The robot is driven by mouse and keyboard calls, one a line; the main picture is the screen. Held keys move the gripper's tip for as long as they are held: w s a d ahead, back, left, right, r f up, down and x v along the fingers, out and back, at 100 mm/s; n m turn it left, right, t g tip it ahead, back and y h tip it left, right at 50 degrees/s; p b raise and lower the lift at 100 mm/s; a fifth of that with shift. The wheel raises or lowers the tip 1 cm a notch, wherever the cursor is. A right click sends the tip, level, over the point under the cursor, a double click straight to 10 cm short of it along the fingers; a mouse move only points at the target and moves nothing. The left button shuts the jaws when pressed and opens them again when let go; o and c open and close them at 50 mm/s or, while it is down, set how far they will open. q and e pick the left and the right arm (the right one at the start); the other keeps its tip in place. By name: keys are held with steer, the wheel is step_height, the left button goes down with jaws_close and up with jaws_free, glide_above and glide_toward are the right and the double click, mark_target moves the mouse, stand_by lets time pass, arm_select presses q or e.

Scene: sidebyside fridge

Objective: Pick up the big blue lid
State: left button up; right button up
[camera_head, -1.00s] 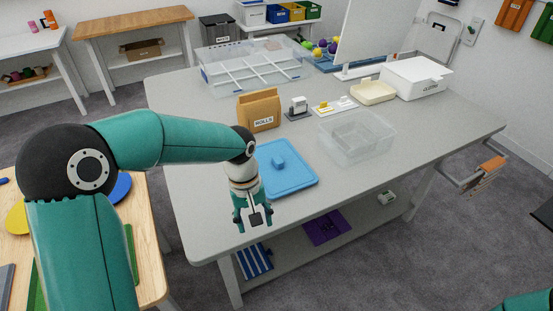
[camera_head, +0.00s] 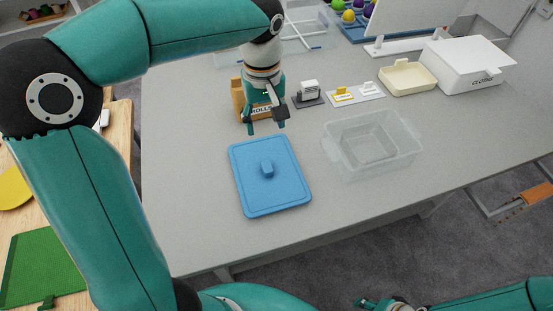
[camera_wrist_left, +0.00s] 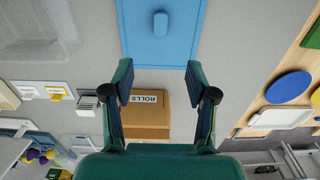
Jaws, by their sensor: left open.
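The big blue lid (camera_head: 270,192) lies flat on the grey table, with a small raised knob (camera_head: 267,168) near its middle. It also shows at the top of the left wrist view (camera_wrist_left: 160,45), partly cut off by the frame edge. My left gripper (camera_head: 267,128) is open and empty, above the table by the lid's far edge and in front of the cardboard ROLLS box. In the left wrist view its spread fingers (camera_wrist_left: 158,78) point toward the lid. My right gripper (camera_head: 385,304) shows only partly at the bottom edge of the head view; its jaws are unclear.
A clear empty bin (camera_head: 345,165) stands right of the lid. The ROLLS box (camera_wrist_left: 147,115) is close to the left gripper. A cream tray (camera_head: 408,80) and a white box (camera_head: 490,70) stand farther back. The table in front of the bin is clear.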

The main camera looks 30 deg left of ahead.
arm_select(q)
glide_above(267, 165)
step_height(267, 165, down, 11)
steer(key=shift+r, duration=0.1)
step_height(267, 165, down, 5)
steer(key=shift+r+p, duration=0.15)
steer(key=shift+p, duration=0.8)
steer(key=shift+f, duration=0.4)
steer(key=shift+d, duration=0.1)
steer(key=shift+c, duration=0.2)
jaws_close()
